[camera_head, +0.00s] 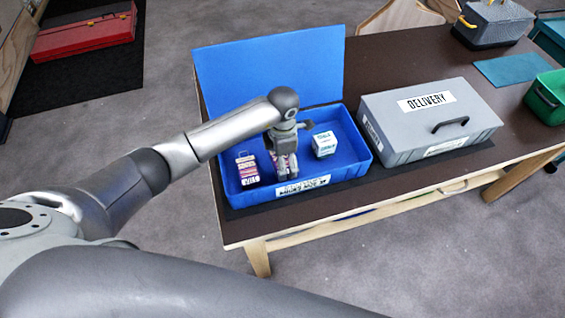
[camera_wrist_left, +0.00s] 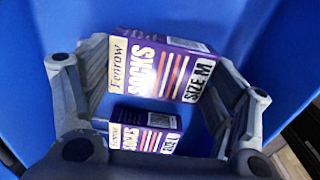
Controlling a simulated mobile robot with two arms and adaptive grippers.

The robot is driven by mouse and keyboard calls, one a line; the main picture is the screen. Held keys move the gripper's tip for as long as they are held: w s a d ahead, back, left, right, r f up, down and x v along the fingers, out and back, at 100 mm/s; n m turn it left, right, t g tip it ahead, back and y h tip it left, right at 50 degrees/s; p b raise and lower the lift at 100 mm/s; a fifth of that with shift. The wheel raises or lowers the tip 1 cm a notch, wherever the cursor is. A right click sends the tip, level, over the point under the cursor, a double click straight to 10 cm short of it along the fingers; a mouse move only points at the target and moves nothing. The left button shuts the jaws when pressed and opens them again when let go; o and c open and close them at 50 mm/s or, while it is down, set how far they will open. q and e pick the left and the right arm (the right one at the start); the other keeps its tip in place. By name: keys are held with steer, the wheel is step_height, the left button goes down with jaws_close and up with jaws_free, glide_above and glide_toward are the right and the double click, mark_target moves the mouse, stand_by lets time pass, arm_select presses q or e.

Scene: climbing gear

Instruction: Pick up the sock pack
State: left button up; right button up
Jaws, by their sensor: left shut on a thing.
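A purple and white sock pack (camera_wrist_left: 160,68), marked SOCKS and SIZE M, sits between the fingers of my left gripper (camera_wrist_left: 160,75) in the wrist view. The gripper is shut on it. In the head view my left gripper (camera_head: 284,160) points down into the open blue box (camera_head: 345,170), and only a pink and purple part of the held pack shows. A second sock pack (camera_wrist_left: 145,137) appears below the held one in the wrist view. I cannot tell whether the held pack touches the box floor. My right gripper is not in view.
In the blue box are a dark, pink-labelled pack (camera_head: 247,169) at left and a white and teal carton (camera_head: 324,145) at right. The raised blue lid (camera_head: 270,70) stands behind. A closed grey DELIVERY box (camera_head: 425,122) sits to the right on the dark table (camera_head: 400,60).

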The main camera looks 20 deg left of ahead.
arm_select(q)
steer(key=shift+c, duration=0.2)
steer(key=shift+r, duration=0.1)
steer(key=shift+w+r, duration=0.1)
steer(key=shift+r, duration=0.1)
step_height(320, 180, up, 2)
steer(key=shift+r+b, duration=0.1)
steer(key=shift+b, duration=0.25)
steer(key=s+r, duration=0.1)
steer(key=r, duration=0.1)
steer(key=s+r+b, duration=0.1)
steer(key=s, duration=0.1)
steer(key=s+r, duration=0.1)
steer(key=r, duration=0.1)
steer(key=shift+s+d+r, duration=0.3)
steer(key=shift+d, duration=0.1)
steer(key=s+d+r+b, duration=0.1)
steer(key=s+r, duration=0.3)
steer(key=s, duration=0.5)
steer(key=shift+s+d+r+b, duration=0.2)
steer(key=shift+d+r+b, duration=0.15)
steer(key=shift+b, duration=0.5)
